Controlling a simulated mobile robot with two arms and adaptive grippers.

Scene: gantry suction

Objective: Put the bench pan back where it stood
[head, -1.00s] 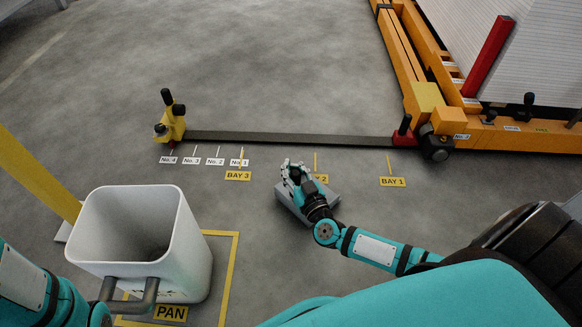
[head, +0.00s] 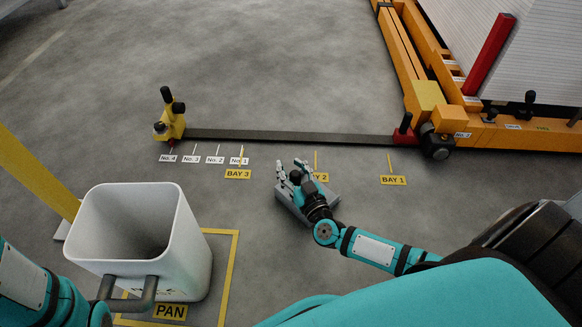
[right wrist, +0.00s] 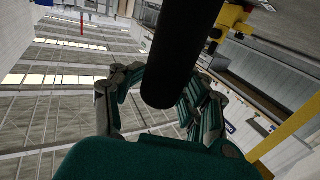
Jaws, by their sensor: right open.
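The bench pan, a tall white open bin (head: 185,245) with a dark bar handle (head: 150,292), is at the lower left of the head view, upright. It overlaps the yellow floor outline (head: 228,262) with the PAN label (head: 170,312); its base is partly hidden. My left forearm passes beside the handle, but the left gripper is out of the frame. My right gripper (head: 291,168) is open above a grey block (head: 296,208) by the BAY 2 label. In the right wrist view a dark rounded bar (right wrist: 175,70) shows between the fingers; I cannot tell what it belongs to.
A dark floor rail (head: 290,137) runs from a yellow stop (head: 170,122) to a red stop (head: 404,130). An orange frame (head: 470,120) with a white stack (head: 545,50) stands at the right. A yellow post (head: 40,175) is left of the pan. The far floor is clear.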

